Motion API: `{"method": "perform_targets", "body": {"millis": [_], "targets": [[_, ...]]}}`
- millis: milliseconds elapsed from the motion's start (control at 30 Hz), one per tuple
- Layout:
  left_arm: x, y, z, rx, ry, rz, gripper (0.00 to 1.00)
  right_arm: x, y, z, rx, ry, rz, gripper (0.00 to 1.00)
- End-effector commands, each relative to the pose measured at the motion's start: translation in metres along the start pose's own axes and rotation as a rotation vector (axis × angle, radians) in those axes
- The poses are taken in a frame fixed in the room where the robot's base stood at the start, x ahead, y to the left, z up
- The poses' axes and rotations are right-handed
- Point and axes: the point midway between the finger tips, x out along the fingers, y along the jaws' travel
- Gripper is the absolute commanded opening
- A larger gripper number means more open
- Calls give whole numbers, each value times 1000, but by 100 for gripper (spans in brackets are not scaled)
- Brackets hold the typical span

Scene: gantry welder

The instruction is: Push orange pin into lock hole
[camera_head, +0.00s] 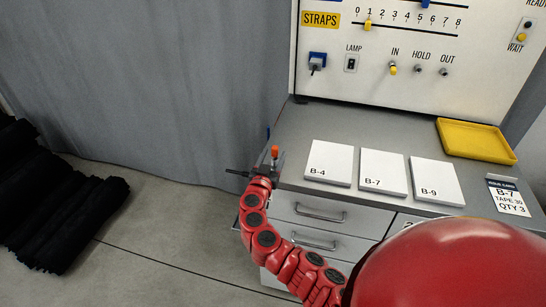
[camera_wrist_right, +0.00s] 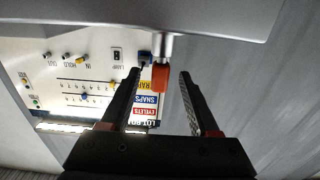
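The orange pin (camera_head: 275,150) stands at the left edge of the grey bench. In the right wrist view the orange pin (camera_wrist_right: 160,78) has a pale metal stem at the grey surface. My right gripper (camera_head: 265,162) is at the pin, small and partly hidden in the head view. In the right wrist view my right gripper (camera_wrist_right: 160,73) is open, with one dark finger on each side of the pin and a gap to each. The lock hole cannot be made out. My left gripper is not in view.
The grey bench (camera_head: 300,125) holds white cards B-4 (camera_head: 330,160), B-7 (camera_head: 383,170) and B-9 (camera_head: 437,178), plus a yellow tray (camera_head: 475,152). A control panel (camera_head: 470,55) rises behind. Drawers (camera_head: 310,210) are below. A grey curtain (camera_head: 150,80) hangs left, near black folded material (camera_head: 60,205).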

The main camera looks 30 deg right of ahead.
Motion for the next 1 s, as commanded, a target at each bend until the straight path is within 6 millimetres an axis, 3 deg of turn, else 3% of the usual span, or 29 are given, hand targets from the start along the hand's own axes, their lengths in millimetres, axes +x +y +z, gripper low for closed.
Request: {"method": "perform_targets", "body": {"millis": [267,467,667,1000], "targets": [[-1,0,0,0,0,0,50,-1,0,0,0,0,0,61],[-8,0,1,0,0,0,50,-17,0,2,-1,2,-2,61],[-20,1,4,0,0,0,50,-53,-1,4,0,1,-5,61],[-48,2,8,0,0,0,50,-129,-2,5,1,1,-8,61]]}}
